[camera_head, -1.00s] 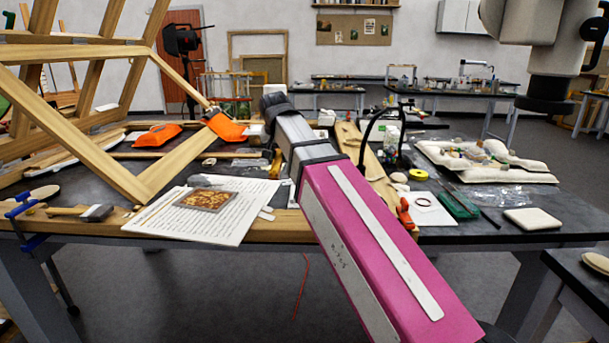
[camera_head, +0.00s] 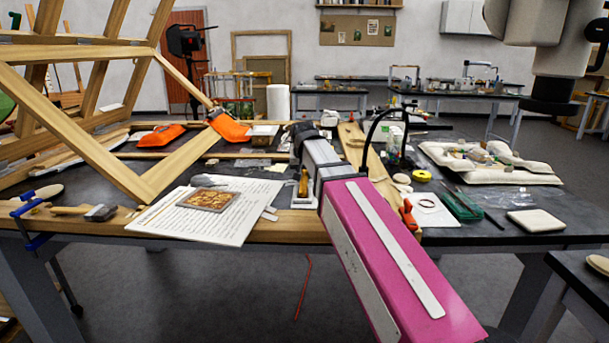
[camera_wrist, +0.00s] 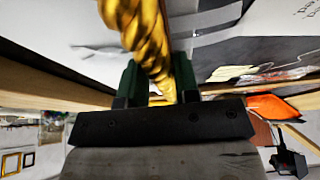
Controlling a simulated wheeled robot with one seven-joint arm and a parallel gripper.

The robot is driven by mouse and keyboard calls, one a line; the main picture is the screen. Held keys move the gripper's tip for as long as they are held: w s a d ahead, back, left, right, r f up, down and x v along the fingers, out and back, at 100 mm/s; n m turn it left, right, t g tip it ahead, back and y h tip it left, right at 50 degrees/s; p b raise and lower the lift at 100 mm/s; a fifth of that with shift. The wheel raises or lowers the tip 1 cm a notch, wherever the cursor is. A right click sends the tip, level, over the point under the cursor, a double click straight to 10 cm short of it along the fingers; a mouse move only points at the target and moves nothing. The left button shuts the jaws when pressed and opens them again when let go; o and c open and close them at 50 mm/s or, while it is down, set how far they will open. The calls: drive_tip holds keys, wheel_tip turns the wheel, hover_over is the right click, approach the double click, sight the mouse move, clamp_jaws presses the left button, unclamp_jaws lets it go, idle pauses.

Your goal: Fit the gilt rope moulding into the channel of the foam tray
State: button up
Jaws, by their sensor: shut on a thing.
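The gilt rope moulding (camera_wrist: 143,35) is a twisted gold piece. My gripper (camera_wrist: 157,80) is shut on it, with a dark green finger on each side. The moulding runs from the fingers to the top edge of the wrist view, where its end is cut off. In the head view a short gold part of it (camera_head: 303,183) shows just left of my pink and grey arm, above the table's front area. My arm hides most of the gripper there. I cannot pick out the foam tray or its channel with certainty.
A brush (camera_head: 98,212), a blue clamp (camera_head: 28,225) and a large wooden frame (camera_head: 70,125) are further left. Right are a black curved stand (camera_head: 369,140), a green tray (camera_head: 461,206) and a white pad (camera_head: 535,219).

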drive_tip(key=shift+f, duration=0.25)
drive_tip(key=shift+f, duration=0.25)
drive_tip(key=o, duration=1)
drive_tip(key=shift+s, duration=0.1)
drive_tip(key=shift+c, duration=0.2)
drive_tip(key=v, duration=1.2)
drive_tip(key=shift+r, duration=0.3)
